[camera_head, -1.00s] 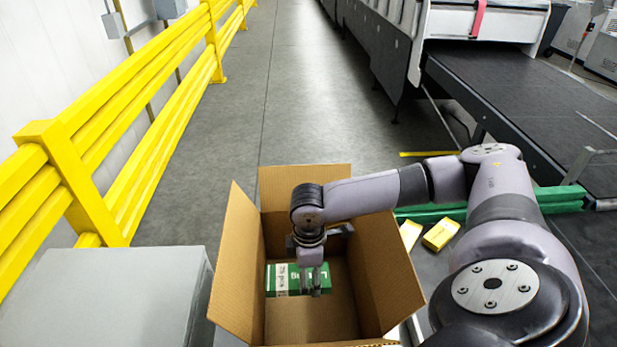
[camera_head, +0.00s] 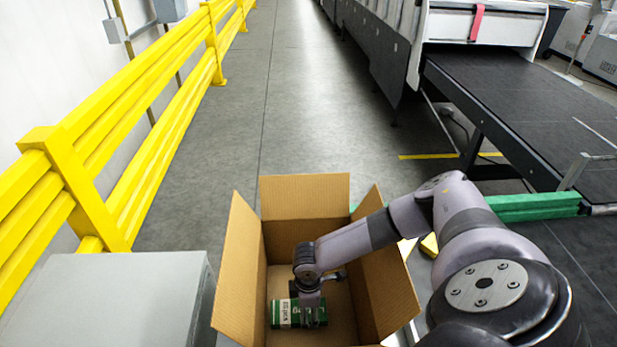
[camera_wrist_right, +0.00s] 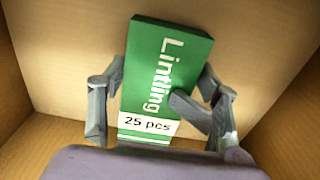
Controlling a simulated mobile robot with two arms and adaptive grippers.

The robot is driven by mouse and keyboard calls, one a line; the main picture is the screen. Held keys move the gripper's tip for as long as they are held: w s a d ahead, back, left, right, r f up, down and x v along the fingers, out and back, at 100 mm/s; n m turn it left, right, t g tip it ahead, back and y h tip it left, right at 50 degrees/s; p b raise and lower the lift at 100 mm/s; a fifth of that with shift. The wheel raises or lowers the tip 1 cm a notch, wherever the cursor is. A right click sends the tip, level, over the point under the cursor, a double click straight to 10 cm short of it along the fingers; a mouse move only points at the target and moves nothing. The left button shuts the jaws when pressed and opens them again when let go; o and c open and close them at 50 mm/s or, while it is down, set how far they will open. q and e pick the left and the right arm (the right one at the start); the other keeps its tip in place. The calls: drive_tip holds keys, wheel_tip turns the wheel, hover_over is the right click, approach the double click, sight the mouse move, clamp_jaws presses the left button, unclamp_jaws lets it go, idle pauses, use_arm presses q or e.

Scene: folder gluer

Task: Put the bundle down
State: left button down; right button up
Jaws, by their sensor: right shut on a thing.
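The bundle (camera_head: 284,314) is a green block with a white band, low inside the open cardboard box (camera_head: 235,270). My right gripper (camera_head: 312,318) reaches down into the box and is shut on the bundle. In the right wrist view the bundle (camera_wrist_right: 165,75) reads "Lintling" and "25 pcs", and the fingers (camera_wrist_right: 160,112) stand on both sides of it. Cardboard surrounds it there. Whether its underside touches the box floor I cannot tell. My left gripper is not in view.
A grey cabinet (camera_head: 110,300) stands left of the box. A yellow guard rail (camera_head: 90,190) runs along the left wall. A dark conveyor (camera_head: 530,110) and a green bar (camera_head: 530,207) are on the right. The floor behind the box is clear.

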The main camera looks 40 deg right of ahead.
drive_tip(key=shift+f, duration=0.1)
drive_tip(key=o, duration=1.5)
drive_tip(key=shift+c, duration=0.2)
wheel_tip(320, 180, up, 12)
drive_tip(key=b, duration=0.2)
drive_tip(key=shift+r, duration=0.2)
drive_tip(key=shift+a+f, duration=0.1)
drive_tip(key=shift+a, duration=0.05)
